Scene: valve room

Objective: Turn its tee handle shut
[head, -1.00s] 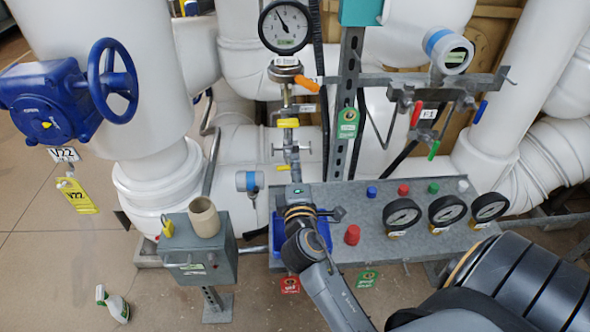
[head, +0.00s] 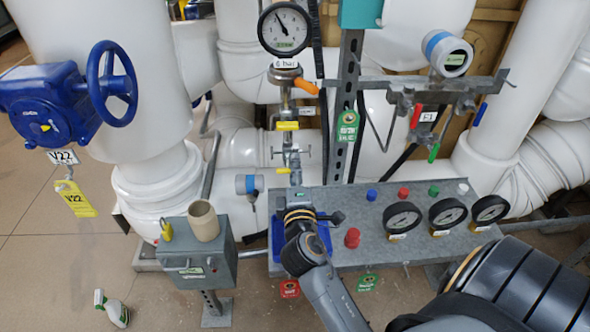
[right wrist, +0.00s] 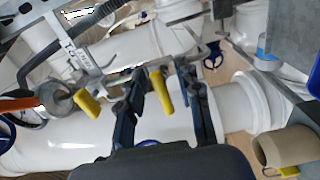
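A small metal tee handle (head: 290,152) with a cross bar sits on the upright thin pipe below the round gauge, in the middle of the head view. A yellow lever (head: 284,171) is just under it, and a yellow handle (head: 288,126) is just above it. My right gripper (head: 300,212) is below this pipe, seen from behind, and its fingertips are hidden there. In the right wrist view the right gripper (right wrist: 163,100) is open, with a yellow lever (right wrist: 162,92) showing between its fingers. I cannot make out the tee handle clearly there. My left gripper is not in view.
An orange handle (head: 305,85) and gauge (head: 285,28) are higher on the pipe. A grey panel (head: 330,195) with coloured caps and gauges lies at right. A grey box (head: 210,262) bears a beige cup (head: 203,221). A blue handwheel (head: 112,84) is at left.

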